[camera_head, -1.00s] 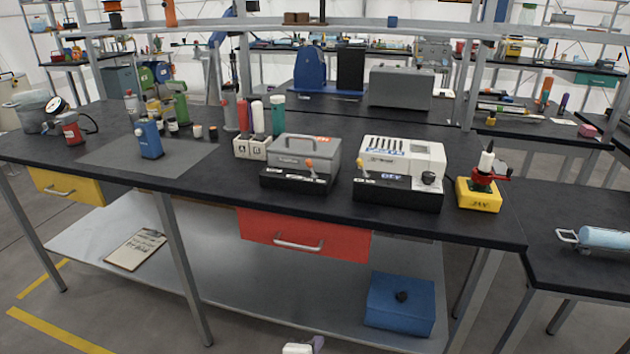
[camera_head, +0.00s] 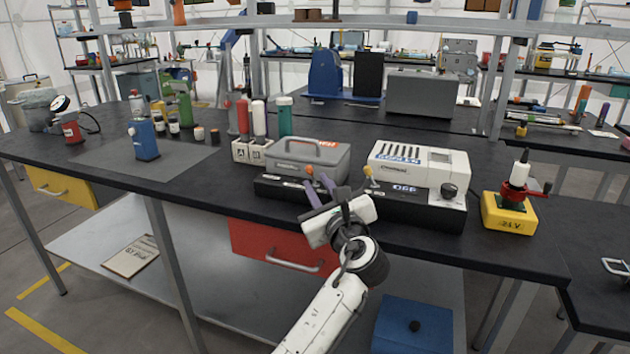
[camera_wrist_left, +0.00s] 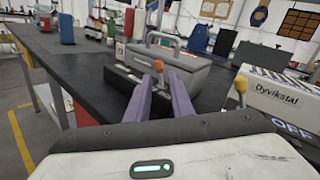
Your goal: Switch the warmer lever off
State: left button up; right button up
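A grey box with a top handle (camera_head: 308,157) stands on a black base near the bench's front edge. Which one is the warmer is not readable. My left gripper (camera_head: 318,180) is open, its purple fingers pointing at the orange lever, apparently short of it. My right gripper is out of view.
A yellow-based device with a red part (camera_head: 508,212) stands at the bench's right end. White A and B blocks holding red and white bottles (camera_head: 252,151) stand left of the grey box. A red drawer (camera_head: 275,247) is below the bench edge.

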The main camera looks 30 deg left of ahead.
aim_at(312, 177)
pick_arm(q)
jog(key=shift+x, duration=1.8)
